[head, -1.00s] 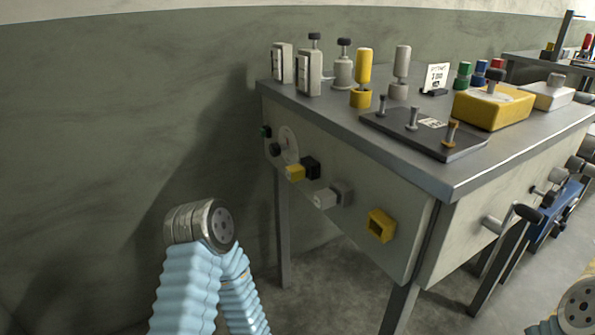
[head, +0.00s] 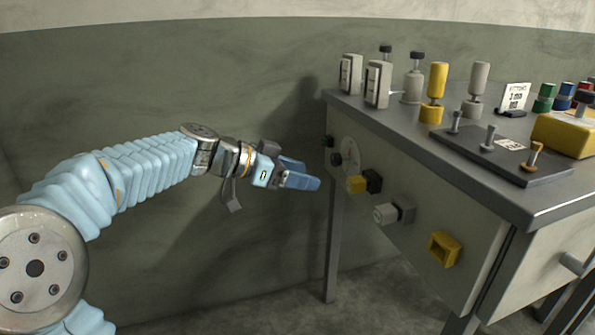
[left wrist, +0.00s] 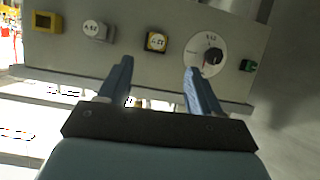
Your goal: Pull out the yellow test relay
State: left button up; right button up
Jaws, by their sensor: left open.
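The yellow test relay (head: 356,184) is a small yellow block in a black socket on the table's side panel. In the left wrist view the yellow relay (left wrist: 157,41) shows its labelled front face, ahead of and between my fingertips. My left gripper (head: 302,176) is open and empty, pointing at the panel, a little left of the relay and apart from it. Its two blue fingers also show spread in the left wrist view (left wrist: 157,66). My right gripper is out of view.
On the panel are a grey relay (head: 386,213), a hollow yellow socket (head: 445,249), a round dial (head: 350,151) and a small green-black part (left wrist: 248,65). The tabletop (head: 414,124) overhangs the panel and holds several upright parts.

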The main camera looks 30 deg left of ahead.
aim_at(349, 181)
pick_arm(q)
jog(key=shift+m, duration=0.3)
jog(key=x, duration=0.4)
jog(key=r+p+x, duration=0.1)
jog(key=x, duration=0.7)
jog(key=shift+w+d+p, duration=0.3)
jog(key=shift+d+p, duration=0.1)
jog(key=shift+d, duration=0.25)
grip_shut()
